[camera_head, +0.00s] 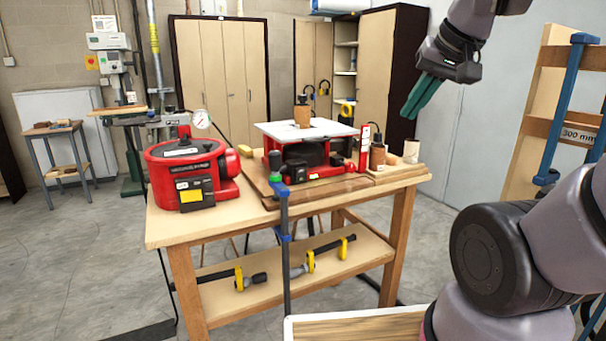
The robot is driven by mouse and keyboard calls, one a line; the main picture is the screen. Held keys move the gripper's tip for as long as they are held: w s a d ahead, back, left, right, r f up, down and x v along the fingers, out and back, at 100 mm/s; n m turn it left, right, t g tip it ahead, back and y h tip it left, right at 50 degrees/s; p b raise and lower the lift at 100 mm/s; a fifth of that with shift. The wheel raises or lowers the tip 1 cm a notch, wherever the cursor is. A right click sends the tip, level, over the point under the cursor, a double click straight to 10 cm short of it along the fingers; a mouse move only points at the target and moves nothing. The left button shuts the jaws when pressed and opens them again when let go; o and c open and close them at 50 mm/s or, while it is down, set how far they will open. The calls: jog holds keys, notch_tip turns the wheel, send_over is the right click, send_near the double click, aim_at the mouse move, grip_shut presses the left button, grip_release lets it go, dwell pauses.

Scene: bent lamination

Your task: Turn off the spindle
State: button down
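The machine that I take for the spindle is a red benchtop unit (330,167) with a flat white top (275,130), standing on a board on the wooden workbench. A brown cylinder with a black cap (302,115) stands on its top. My gripper (416,103) has green fingers pointing down and left. It is in the air above and right of the machine, apart from it. The fingers overlap in this view, so their gap is unclear.
A red round pump-like machine with a gauge (185,170) stands left on the bench (240,225). A blue-and-black clamp (284,235) hangs at the front edge. Glue-like bottles (378,155) and a pale cup (411,151) stand at right. Clamps lie on the lower shelf (330,277).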

aim_at(300, 175)
jog(key=w+a+f+n+t, duration=0.1)
jog(key=w+a+f+n, duration=0.1)
jog(key=w+f+n, duration=0.35)
jog(key=w+a+f+n, duration=0.1)
jog(key=w+f+n, duration=0.2)
jog(key=w+n, duration=0.5)
jog(key=w+a+f+n+y, duration=0.1)
jog(key=w+a+f+n, duration=0.7)
jog(key=a+f+n, duration=0.2)
jog(key=shift+w+f+n+t+y, duration=0.15)
jog(key=shift+n+t+y, duration=0.2)
jog(key=shift+n, duration=0.7)
jog(key=shift+a+f, duration=0.1)
jog(key=x, duration=1)
jog(key=shift+w+a+r, duration=0.15)
jog(key=shift+w+a, duration=0.05)
jog(key=shift+w, duration=0.4)
jog(key=shift+w+a+r, duration=0.2)
jog(key=shift+w, duration=0.4)
jog(key=shift+w+a+r, duration=0.1)
jog(key=shift+w+a, duration=0.2)
jog(key=shift+w, duration=0.35)
